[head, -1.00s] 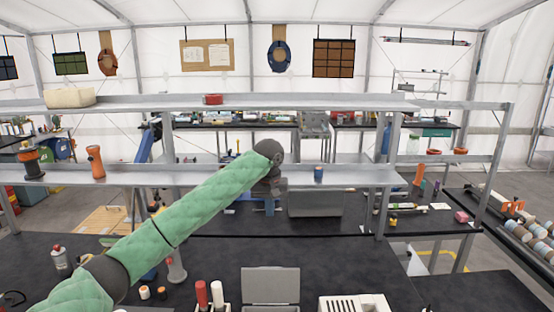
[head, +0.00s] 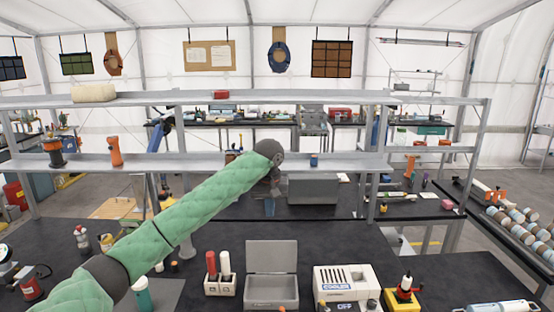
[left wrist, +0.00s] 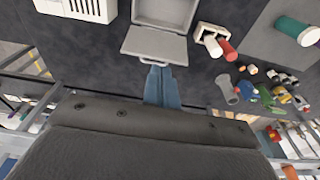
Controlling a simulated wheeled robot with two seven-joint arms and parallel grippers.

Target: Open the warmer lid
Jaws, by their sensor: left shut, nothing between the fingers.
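The warmer looks to be the grey box (head: 271,293) on the dark bench at front centre. Its lid (head: 271,258) stands raised at the back edge, opening towards me. In the left wrist view the lid (left wrist: 155,44) shows upside down, with a handle on its edge. My left gripper (head: 270,208) hangs beyond the lid in the head view, fingers down. In the left wrist view its blue fingers (left wrist: 161,75) are shut and empty, with tips close to the lid's handle edge; I cannot tell whether they touch. My right gripper is not in view.
A white cooler (head: 345,283) stands right of the warmer. A holder (head: 220,286) with a red and a white bottle stands left. A yellow-based device (head: 403,297) is further right. A metal shelf (head: 350,163) runs across behind the bench.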

